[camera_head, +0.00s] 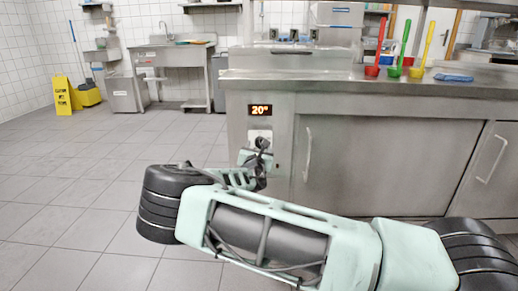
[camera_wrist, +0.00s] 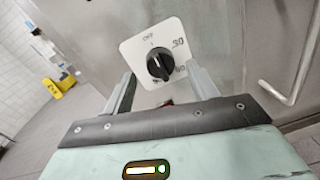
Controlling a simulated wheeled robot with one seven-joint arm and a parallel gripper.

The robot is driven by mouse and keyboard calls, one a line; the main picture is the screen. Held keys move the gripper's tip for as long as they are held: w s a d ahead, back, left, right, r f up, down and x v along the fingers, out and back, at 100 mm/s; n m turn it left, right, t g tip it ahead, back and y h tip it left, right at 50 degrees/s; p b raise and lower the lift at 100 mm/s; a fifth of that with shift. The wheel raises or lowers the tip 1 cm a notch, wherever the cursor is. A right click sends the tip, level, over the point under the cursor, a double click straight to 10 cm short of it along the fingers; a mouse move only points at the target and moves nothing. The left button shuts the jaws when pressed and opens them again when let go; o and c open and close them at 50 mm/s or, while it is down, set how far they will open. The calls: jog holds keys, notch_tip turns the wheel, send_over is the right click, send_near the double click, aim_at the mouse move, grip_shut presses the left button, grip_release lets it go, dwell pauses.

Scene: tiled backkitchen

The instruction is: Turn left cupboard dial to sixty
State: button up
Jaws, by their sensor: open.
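The black dial (camera_wrist: 160,64) sits on a white square plate with "OFF" at the top, "30" at upper right and another marking at lower right, partly hidden. Its pointer direction is hard to read. In the head view the dial's plate (camera_head: 260,135) is on the cupboard's left front, partly covered by my gripper (camera_head: 257,160). An orange display (camera_head: 260,110) above it reads 20°. My gripper (camera_wrist: 162,82) is open and empty, its two fingers to the left and right below the knob in the wrist view. Contact with the knob cannot be made out.
The steel cupboard (camera_head: 385,165) has a vertical door handle (camera_head: 307,154) right of the dial, also in the wrist view (camera_wrist: 300,65). Red, green and yellow ladles stand on the counter. Open tiled floor (camera_head: 80,180) lies left, with a yellow sign (camera_head: 62,96) farther back.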

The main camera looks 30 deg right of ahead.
jog(key=shift+x, duration=1.3)
jog(key=shift+s, duration=0.1)
jog(key=c, duration=1)
